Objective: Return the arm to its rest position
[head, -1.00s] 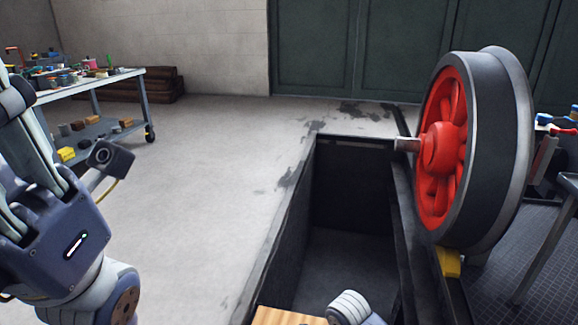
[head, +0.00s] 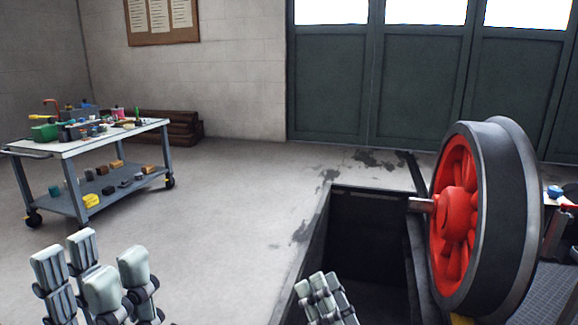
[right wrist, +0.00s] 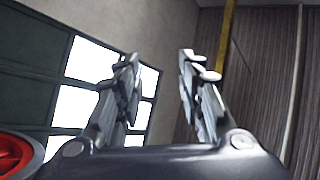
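My left gripper (head: 92,262) is at the lower left of the head view. Its grey padded fingers point up and stand apart, with nothing between them. My right gripper (head: 325,296) shows only by its fingers at the bottom centre of the head view, in front of the dark pit. In the right wrist view the right gripper (right wrist: 157,62) has its two fingers spread with empty space between them. Most of both arms is out of view.
A red-and-black wheel (head: 486,215) stands at the right beside the open pit (head: 368,235). A cart (head: 150,127) with tools and small parts stands at the left. Timber beams (head: 165,125) lie by the wall. The floor (head: 230,200) between cart and pit is clear.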

